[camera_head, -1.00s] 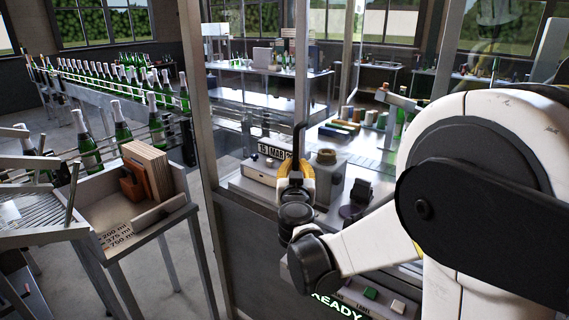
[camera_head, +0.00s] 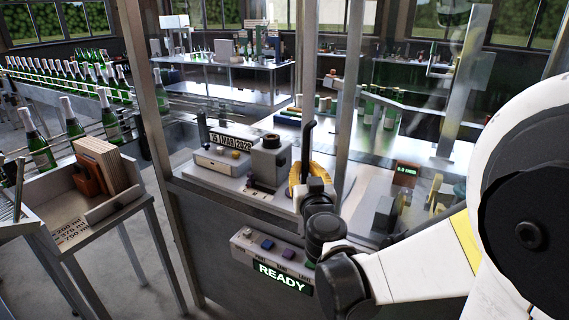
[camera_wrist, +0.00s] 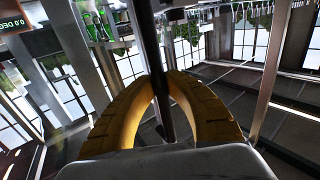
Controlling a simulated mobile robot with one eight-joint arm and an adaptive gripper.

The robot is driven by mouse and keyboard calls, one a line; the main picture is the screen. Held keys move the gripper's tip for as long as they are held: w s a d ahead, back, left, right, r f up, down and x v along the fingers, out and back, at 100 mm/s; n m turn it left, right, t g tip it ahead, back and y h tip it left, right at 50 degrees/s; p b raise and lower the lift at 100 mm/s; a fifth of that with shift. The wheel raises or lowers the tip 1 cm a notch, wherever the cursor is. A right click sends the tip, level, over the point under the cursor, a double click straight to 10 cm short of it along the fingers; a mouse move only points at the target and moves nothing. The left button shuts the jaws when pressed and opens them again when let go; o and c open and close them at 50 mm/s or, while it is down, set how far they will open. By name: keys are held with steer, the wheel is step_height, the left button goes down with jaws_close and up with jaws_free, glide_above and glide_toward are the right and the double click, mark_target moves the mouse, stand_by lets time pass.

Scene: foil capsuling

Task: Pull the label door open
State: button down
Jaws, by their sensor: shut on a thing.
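The label door has clear panes in a grey metal frame, and one upright (camera_head: 308,60) of it shows in the head view. A dark upright handle (camera_head: 308,138) stands in front of it. My gripper (camera_head: 304,172) has its yellow fingers shut around this handle, whose top rises above them. In the wrist view the dark handle (camera_wrist: 160,85) runs between the two curved yellow fingers of my gripper (camera_wrist: 166,82). Part of the handle is hidden by the fingers.
Behind the frame is a bench with a date stamp unit (camera_head: 230,142). A button panel (camera_head: 275,262) reading READY sits below it. A side table (camera_head: 75,230) with brown boards and a bottle conveyor (camera_head: 75,140) are at the left. A fixed post (camera_head: 146,90) stands between.

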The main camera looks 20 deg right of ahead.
stand_by(0.3)
steer(key=c, duration=1.4)
jaws_free()
steer(key=shift+s, duration=0.1)
steer(key=v, duration=1.2)
steer(key=shift+d, duration=0.1)
